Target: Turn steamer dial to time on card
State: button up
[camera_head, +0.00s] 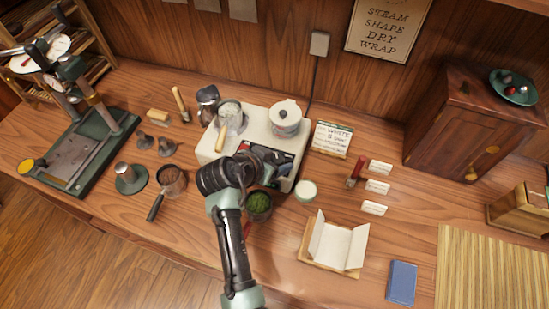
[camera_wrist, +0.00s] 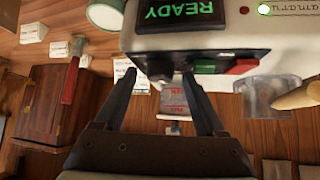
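The steamer (camera_head: 205,147) is a cream box on the bench, with a lidded pot (camera_head: 285,117) on its top. In the wrist view its front (camera_wrist: 225,42) carries a lit green "READY" display (camera_wrist: 180,10), a green switch (camera_wrist: 205,67) and a red one (camera_wrist: 242,67). A dark round knob (camera_wrist: 158,62), apparently the dial, sits at the front's lower edge; its setting cannot be read. My gripper (camera_wrist: 158,78) is open, its fingers apart on either side of the knob; contact cannot be told. A card (camera_head: 332,138) beside the steamer starts "WHITE"; its smaller lines are unclear.
A green-filled bowl (camera_head: 259,203) and a white-topped jar (camera_head: 305,191) stand close to my gripper. A clear cup (camera_wrist: 265,95) is beside the controls in the wrist view. A press (camera_head: 75,150) is at left, a wooden cabinet (camera_head: 470,125) at right.

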jog(key=shift+r, duration=0.1)
jog(key=b+v, duration=0.1)
jog(key=v, duration=1.2)
